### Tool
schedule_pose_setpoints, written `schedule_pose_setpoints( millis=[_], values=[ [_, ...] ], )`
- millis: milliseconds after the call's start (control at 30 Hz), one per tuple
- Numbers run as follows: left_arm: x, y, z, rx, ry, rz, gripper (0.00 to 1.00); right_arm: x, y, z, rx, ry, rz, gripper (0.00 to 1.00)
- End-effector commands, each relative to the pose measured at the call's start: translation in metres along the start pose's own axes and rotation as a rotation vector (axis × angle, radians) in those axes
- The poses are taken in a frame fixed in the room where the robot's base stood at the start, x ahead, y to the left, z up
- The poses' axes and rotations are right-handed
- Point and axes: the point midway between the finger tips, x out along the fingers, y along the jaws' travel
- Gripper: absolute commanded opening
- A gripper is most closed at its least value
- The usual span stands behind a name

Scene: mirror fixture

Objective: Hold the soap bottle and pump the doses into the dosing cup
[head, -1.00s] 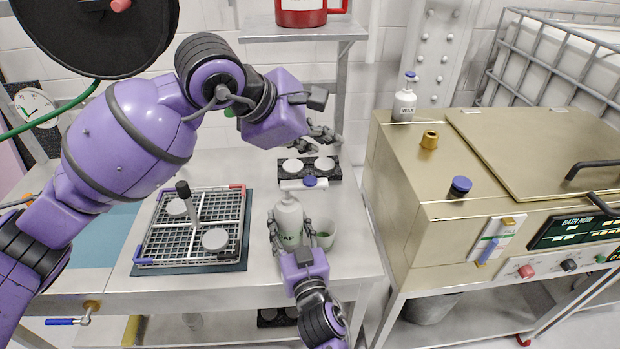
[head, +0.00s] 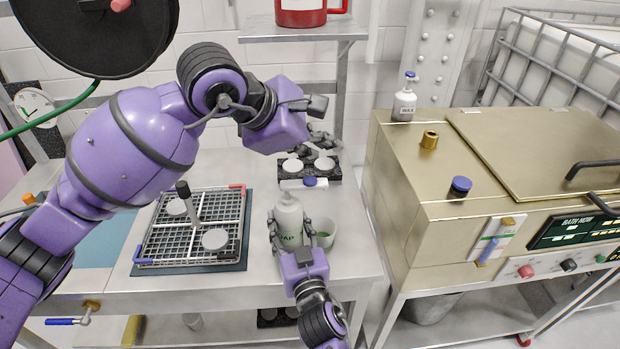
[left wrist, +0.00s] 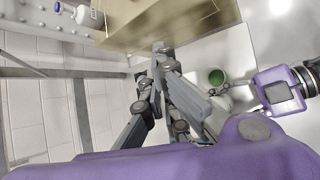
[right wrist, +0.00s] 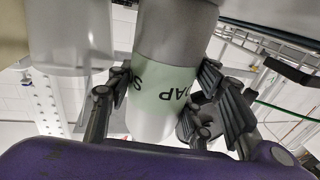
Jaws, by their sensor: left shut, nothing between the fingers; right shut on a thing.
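The white soap bottle (head: 288,222) stands upright on the steel bench, its pump head (head: 287,197) on top. My right gripper (head: 300,243) is shut around its body; the right wrist view shows the bottle's green label (right wrist: 165,85) between the fingers. The dosing cup (head: 323,228) stands close to the bottle's right, with green inside; it also shows in the left wrist view (left wrist: 217,77). My left gripper (head: 322,140) is shut and empty, raised beyond the bottle and apart from the pump head. Its fingertips (left wrist: 162,48) are together.
A wire rack (head: 195,228) with discs and an upright post stands left of the bottle. A black holder (head: 308,168) with pale discs lies behind it, a blue knob (head: 310,181) in front. The brass-coloured bath (head: 415,190) stands to the right, a wax bottle (head: 404,104) on top.

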Motion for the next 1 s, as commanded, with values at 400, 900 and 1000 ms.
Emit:
schedule_pose_setpoints(
  millis=[400, 900, 1000],
  values=[
    [0.027, -0.019, -0.019, 0.001, 0.000, 0.001, 0.00, 0.000, 0.000, 0.000, 0.000, 0.000, 0.000, 0.09],
    [0.028, -0.020, -0.020, 0.000, 0.000, 0.001, 0.00, 0.000, 0.000, 0.000, 0.000, 0.000, 0.000, 0.09],
    [0.028, -0.020, -0.020, 0.000, 0.000, 0.001, 0.00, 0.000, 0.000, 0.000, 0.000, 0.000, 0.000, 0.09]
  ],
)
